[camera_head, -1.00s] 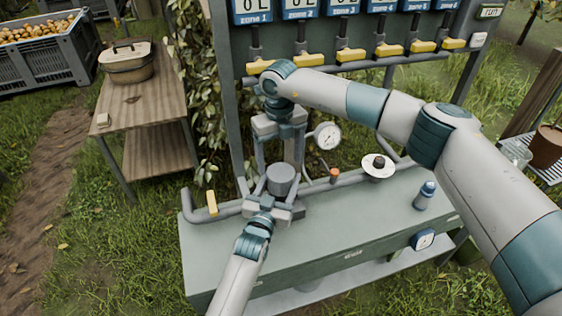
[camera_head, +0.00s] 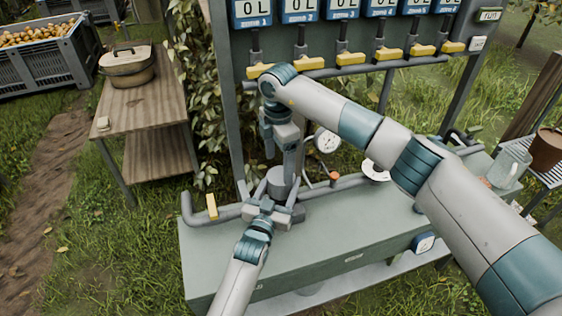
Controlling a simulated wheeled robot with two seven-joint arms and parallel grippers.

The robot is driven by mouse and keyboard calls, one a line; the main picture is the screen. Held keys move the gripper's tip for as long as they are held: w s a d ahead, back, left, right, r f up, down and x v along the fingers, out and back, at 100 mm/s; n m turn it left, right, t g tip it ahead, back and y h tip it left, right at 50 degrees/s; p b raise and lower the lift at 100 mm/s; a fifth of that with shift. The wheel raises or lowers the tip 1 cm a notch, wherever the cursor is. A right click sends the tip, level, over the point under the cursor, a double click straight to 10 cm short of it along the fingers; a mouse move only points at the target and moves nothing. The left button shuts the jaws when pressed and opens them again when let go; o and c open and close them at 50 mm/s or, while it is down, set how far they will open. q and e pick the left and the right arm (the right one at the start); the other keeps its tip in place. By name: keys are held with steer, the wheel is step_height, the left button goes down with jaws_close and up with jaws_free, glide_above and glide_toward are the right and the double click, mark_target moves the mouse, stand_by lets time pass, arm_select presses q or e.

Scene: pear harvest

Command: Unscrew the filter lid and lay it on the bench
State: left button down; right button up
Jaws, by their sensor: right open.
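The filter is a grey upright cylinder (camera_head: 277,181) on the pipe along the green bench (camera_head: 330,235). I cannot make out the seam between its lid and body. My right gripper (camera_head: 287,178) comes down from above, open, with its fingers at the cylinder's top; they partly hide it, and contact is unclear. My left gripper (camera_head: 273,209) reaches in from the front, low at the cylinder's base. I cannot tell whether its fingers close on it.
A white disc (camera_head: 374,171) on the bench is partly hidden by my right arm. Yellow-handled valves (camera_head: 350,58) line the rack behind. The bench front is clear. A glass jar (camera_head: 507,167) stands at right.

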mark_target(281, 175)
steer(key=m, duration=0.6)
steer(key=shift+d+f, duration=0.1)
steer(key=shift+d, duration=0.2)
steer(key=shift+f, duration=0.15)
steer(key=shift+f, duration=3.85)
steer(key=c, duration=1.1)
steer(key=shift+n, duration=1.6)
